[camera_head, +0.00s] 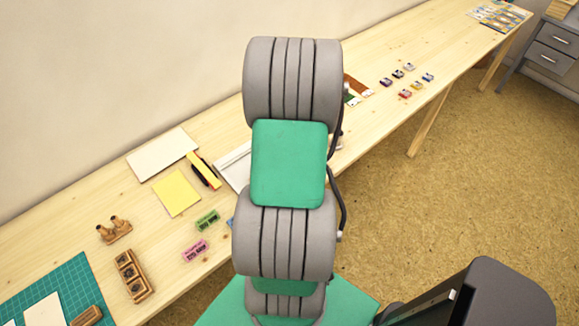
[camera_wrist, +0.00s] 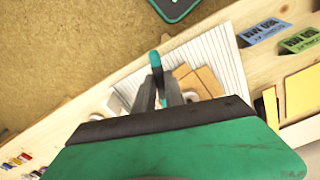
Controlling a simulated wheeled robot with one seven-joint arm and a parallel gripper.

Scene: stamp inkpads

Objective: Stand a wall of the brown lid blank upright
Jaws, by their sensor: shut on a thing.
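The brown lid blank (camera_wrist: 207,82) lies on a white grooved board (camera_wrist: 228,62) in the wrist view, with slits and flaps showing; part of it is hidden behind my gripper. My gripper (camera_wrist: 158,92) is shut on a slim tool with a teal end (camera_wrist: 155,59), which sticks out beyond the fingertips. The gripper is in front of the blank's left side in that view; I cannot tell whether the tool touches it. In the head view the board's edge (camera_head: 236,166) shows left of my arm, which hides the blank and gripper.
A blue stamp (camera_wrist: 264,31) and a green stamp (camera_wrist: 302,40) lie beside the board. Yellow sheets (camera_head: 177,192), a cream sheet (camera_head: 162,153) and wooden stamp holders (camera_head: 131,276) are left of my arm. Several small inkpads (camera_head: 404,93) sit farther right. The table's front edge is close.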

